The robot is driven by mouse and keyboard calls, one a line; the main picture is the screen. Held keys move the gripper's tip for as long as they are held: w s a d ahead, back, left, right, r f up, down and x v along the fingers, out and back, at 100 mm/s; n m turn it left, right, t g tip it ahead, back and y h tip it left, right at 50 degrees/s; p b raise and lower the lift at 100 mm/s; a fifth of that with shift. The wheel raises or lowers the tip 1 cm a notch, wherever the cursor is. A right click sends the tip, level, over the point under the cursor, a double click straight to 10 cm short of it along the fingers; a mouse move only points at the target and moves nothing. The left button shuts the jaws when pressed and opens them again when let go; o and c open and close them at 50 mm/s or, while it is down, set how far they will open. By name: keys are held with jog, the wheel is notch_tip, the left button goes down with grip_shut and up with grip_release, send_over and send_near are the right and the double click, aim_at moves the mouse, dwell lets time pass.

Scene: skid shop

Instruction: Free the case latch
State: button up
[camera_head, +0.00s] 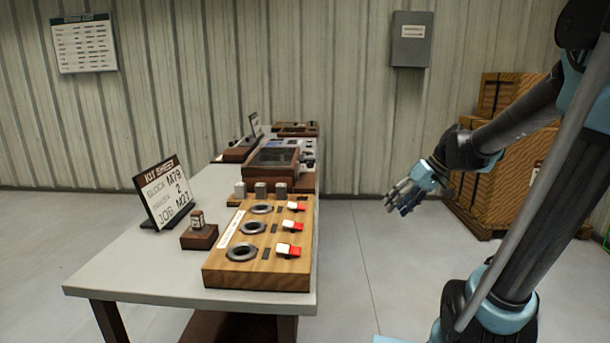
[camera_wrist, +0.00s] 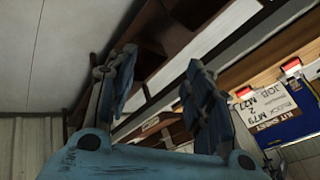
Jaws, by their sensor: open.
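A dark brown case with a glassy lid (camera_head: 272,162) sits on the workbench behind the wooden switch panel. Its lid looks shut. Its latch is too small to make out. My gripper (camera_head: 405,200) is in the air to the right of the bench, apart from the case and everything else. In the wrist view its two blue fingers (camera_wrist: 160,70) are spread, with nothing between them.
The workbench (camera_head: 140,265) bears a wooden panel (camera_head: 260,245) with rings and red-white switches, a small block on a stand (camera_head: 199,234) and a kit sheet (camera_head: 167,190). Crates (camera_head: 520,170) stand at right behind my arm. Floor right of the bench is clear.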

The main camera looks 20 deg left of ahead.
jog(key=w+a+r+n+g+y, duration=0.25)
jog(key=w+a+n+y, duration=0.3)
jog(key=w+a, duration=0.85)
jog(key=n+g+y, duration=0.3)
jog(key=n+y, duration=0.2)
jog(key=n, duration=0.3)
send_near(303, 171)
jog(key=shift+t, duration=0.35)
jog(key=x, duration=0.9)
jog(key=shift+w+a+f, duration=0.25)
jog(key=shift+w+a, duration=0.05)
jog(key=shift+a, duration=0.1)
jog(key=shift+c, duration=0.6)
grip_shut()
